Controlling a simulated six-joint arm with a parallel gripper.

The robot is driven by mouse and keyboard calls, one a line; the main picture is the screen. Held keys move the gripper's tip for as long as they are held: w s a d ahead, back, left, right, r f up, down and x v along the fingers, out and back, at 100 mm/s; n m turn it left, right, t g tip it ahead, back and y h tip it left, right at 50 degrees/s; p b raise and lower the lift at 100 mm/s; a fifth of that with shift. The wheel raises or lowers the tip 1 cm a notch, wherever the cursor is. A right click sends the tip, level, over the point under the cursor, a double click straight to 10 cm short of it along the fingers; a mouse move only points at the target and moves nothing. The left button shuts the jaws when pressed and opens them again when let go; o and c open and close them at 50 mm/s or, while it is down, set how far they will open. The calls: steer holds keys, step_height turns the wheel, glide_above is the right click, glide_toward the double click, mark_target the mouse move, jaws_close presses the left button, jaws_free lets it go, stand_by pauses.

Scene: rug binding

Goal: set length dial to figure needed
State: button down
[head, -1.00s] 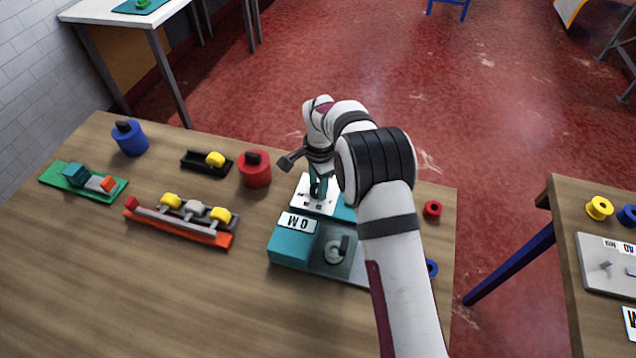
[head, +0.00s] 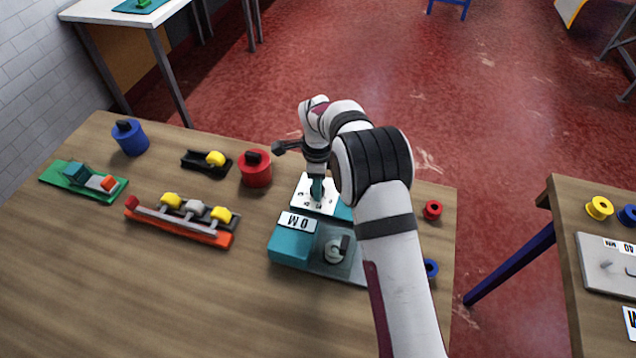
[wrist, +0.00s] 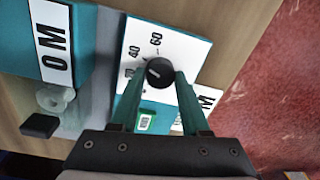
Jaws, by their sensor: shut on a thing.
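The length dial's round black knob (wrist: 159,72) sits on a white plate (wrist: 207,52) with printed figures; 40 and 60 can be read, and another figure is partly hidden. A pale mark shows on the knob, but its exact reading is unclear. My gripper (wrist: 160,80) is shut on the knob, one teal finger on each side. In the head view my gripper (head: 317,190) points down onto the white plate (head: 306,197) of the teal machine (head: 289,245), and the knob is hidden there.
A lettered block and a grey plate with a black-handled knob (head: 338,249) are on the machine's near side. A red canister (head: 256,170) stands left of it. A red spool (head: 432,209) lies right. The table's front left is clear.

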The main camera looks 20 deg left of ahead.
stand_by(0.4)
steer(key=shift+c, duration=1.9)
jaws_free()
step_height(320, 180, up, 16)
steer(key=shift+s, duration=0.45)
steer(key=shift+d+f, duration=0.1)
steer(key=shift+f, duration=0.05)
